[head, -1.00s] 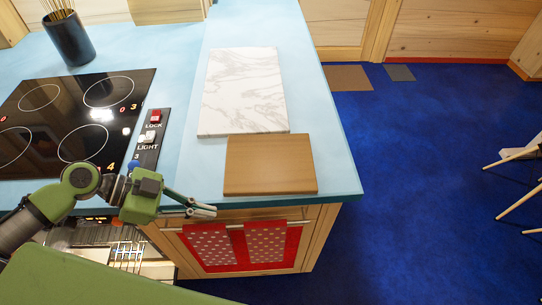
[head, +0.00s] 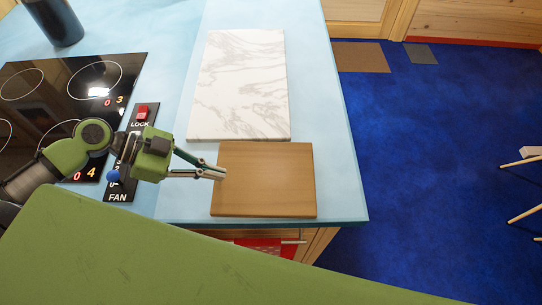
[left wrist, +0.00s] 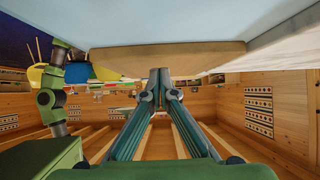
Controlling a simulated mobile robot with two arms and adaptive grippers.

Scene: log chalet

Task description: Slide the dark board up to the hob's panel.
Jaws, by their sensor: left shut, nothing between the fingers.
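The dark board is a brown wooden board (head: 270,185) lying flat on the blue counter, close to its front edge and just in front of a white marble slab (head: 240,85). The hob's panel (head: 122,190) is the black strip with switches beside the hob, left of the board with bare counter between. My left gripper (head: 222,172) is shut and empty, its tips at the board's left edge; I cannot tell whether they touch. In the left wrist view the closed fingertips (left wrist: 159,75) are near the board's wooden edge (left wrist: 170,60). My right gripper is not in view.
The black hob (head: 70,85) is at the left, partly behind my left arm. A dark utensil pot (head: 55,20) stands behind it. The blue counter (head: 345,190) ends just right of the board. A red towel (head: 262,246) hangs below the front edge.

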